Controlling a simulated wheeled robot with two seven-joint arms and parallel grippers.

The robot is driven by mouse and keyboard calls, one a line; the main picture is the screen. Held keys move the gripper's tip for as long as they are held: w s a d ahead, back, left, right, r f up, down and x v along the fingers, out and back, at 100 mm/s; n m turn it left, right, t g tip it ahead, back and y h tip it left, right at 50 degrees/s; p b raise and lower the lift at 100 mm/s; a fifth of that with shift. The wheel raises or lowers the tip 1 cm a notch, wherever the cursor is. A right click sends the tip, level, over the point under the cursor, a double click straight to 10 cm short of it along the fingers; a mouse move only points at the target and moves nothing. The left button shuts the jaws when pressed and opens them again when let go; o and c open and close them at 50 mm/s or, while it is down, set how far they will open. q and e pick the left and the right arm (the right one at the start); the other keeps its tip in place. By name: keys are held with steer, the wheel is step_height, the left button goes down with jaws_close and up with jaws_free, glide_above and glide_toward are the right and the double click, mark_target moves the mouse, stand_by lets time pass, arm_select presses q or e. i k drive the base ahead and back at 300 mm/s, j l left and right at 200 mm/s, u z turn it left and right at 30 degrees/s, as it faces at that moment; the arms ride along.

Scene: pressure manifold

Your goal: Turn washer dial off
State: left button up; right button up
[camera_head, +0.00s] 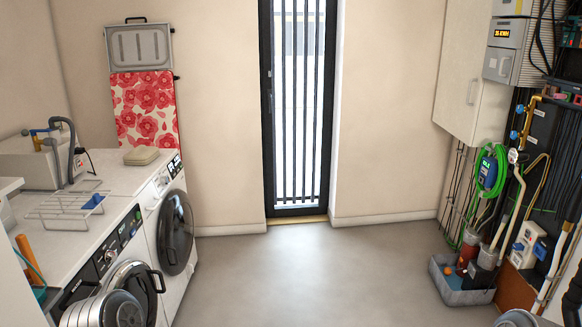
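Two white front-loading machines stand side by side at the left. The nearer washer (75,245) has a dark control panel with a round dial (107,256) and a small display; which way the dial points is too small to tell. Its round door (138,283) is partly hidden by a silvery rounded part at the bottom left, probably one of my arm links. The farther machine (152,215) has a large dark door (175,232) and its own panel (168,172). Neither of my grippers can be made out. Another silvery part shows at the bottom right edge.
A wire rack (68,206) and a sink with a grey hose (70,150) are on the left. A grey bin (462,290), pipes and a green hose (490,180) crowd the right wall. The floor (320,265) between is clear up to the barred door (297,100).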

mark_target(166, 180)
steer(key=i, duration=2.55)
steer(key=i+l+u, duration=0.1)
steer(key=i+u, duration=0.15)
steer(key=i, duration=0.25)
steer(key=i+l+u, duration=0.15)
steer(key=i+u, duration=0.15)
steer(key=i, duration=0.2)
steer(key=i+l+u, duration=0.25)
steer(key=i, duration=0.2)
steer(key=i+l+u, duration=0.25)
steer(key=i+l, duration=0.2)
steer(key=i+l+u, duration=0.4)
steer(key=u, duration=0.15)
steer(key=i+l+u, duration=0.15)
steer(key=l+u, duration=0.15)
steer(key=l, duration=0.15)
steer(key=i+l+u, duration=0.15)
steer(key=l+u, duration=0.15)
steer(key=i+l+u, duration=0.1)
steer(key=l+u, duration=0.15)
steer(key=l, duration=0.15)
